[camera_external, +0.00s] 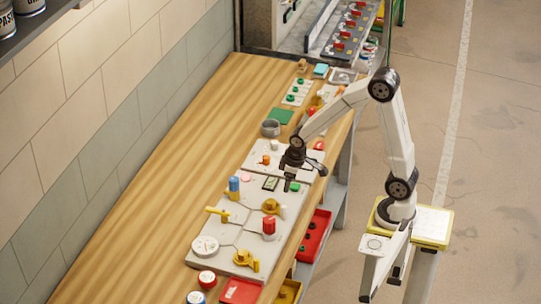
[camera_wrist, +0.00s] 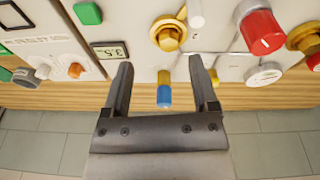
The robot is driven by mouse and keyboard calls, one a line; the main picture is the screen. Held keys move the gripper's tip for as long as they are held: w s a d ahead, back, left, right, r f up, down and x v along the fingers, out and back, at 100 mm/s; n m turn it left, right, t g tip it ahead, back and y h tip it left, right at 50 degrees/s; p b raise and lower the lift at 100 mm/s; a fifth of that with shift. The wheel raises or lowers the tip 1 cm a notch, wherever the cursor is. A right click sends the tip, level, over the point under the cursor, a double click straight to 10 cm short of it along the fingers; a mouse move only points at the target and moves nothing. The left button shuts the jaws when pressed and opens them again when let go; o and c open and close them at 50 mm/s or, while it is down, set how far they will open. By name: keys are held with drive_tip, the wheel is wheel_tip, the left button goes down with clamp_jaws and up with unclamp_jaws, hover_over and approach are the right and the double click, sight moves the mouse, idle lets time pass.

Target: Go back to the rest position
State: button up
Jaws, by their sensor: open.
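My gripper (camera_external: 290,178) is above the pale valve panel (camera_external: 236,238), near the small display (camera_external: 270,183) and the green button (camera_external: 295,188). In the wrist view my gripper (camera_wrist: 160,65) has its fingers spread wide with nothing held between them. A blue-ended cylinder with a yellow band (camera_wrist: 164,92) shows between the fingers in that picture, but it stands beyond them on the panel. It also shows in the external view (camera_external: 234,185). My arm is bent at the elbow and reaches left from its base over the bench.
Red bins (camera_external: 314,236) sit below the bench edge. The wooden bench top (camera_external: 160,180) is bare toward the tiled wall.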

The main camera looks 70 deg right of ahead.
drive_tip(key=s+a+m, duration=0.1)
drive_tip(key=s+a, duration=0.2)
drive_tip(key=s, duration=0.4)
drive_tip(key=shift+s+a+f+t, duration=0.15)
drive_tip(key=shift+a+f+t, duration=0.15)
drive_tip(key=shift+f, duration=0.15)
